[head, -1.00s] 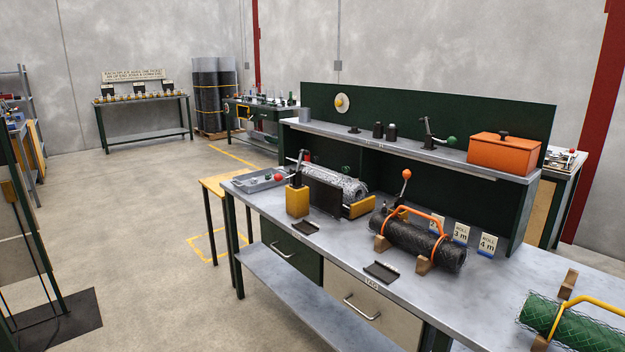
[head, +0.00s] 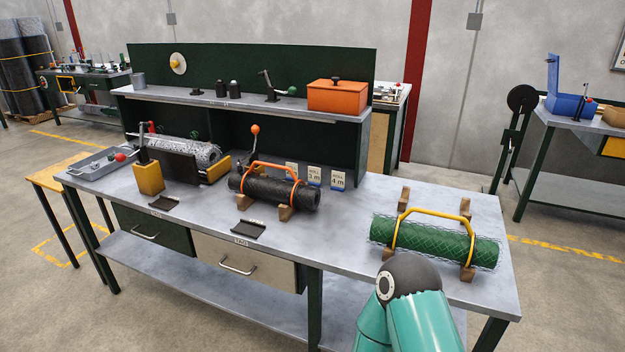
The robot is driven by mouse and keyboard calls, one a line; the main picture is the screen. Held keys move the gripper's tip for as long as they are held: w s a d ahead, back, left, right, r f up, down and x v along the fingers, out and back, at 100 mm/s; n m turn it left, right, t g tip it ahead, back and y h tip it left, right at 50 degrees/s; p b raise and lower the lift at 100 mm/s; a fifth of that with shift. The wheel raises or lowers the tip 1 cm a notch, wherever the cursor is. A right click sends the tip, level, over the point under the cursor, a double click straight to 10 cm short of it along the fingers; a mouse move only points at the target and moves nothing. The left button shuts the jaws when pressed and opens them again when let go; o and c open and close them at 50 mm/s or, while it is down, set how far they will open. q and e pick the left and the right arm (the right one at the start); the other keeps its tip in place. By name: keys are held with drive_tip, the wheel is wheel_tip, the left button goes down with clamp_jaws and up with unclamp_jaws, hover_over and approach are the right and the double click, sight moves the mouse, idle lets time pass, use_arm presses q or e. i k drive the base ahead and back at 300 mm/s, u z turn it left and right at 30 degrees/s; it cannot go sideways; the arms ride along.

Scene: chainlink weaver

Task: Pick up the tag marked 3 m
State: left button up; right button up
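The tag marked 3 m (head: 314,176) stands upright at the back of the workbench, a small white card with a blue lower edge. The tag marked 4 m (head: 338,180) stands just to its right. Another tag (head: 291,168) to its left is mostly hidden behind the orange handle of the dark mesh roll (head: 275,190). The dark roll lies on wooden blocks in front of the tags. A teal arm link of mine shows at the bottom right, but neither gripper is in view.
A green mesh roll (head: 435,241) with a yellow handle lies on blocks at the bench's right. An orange box (head: 338,96) sits on the shelf above the tags. A lever with an orange knob (head: 255,130) rises behind the dark roll. Bare bench top (head: 345,215) lies between the rolls.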

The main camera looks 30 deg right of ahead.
sight(314, 173)
drive_tip(key=k, duration=1.3)
drive_tip(key=z, duration=0.45)
drive_tip(key=i, duration=1.6)
drive_tip(key=u, duration=0.5)
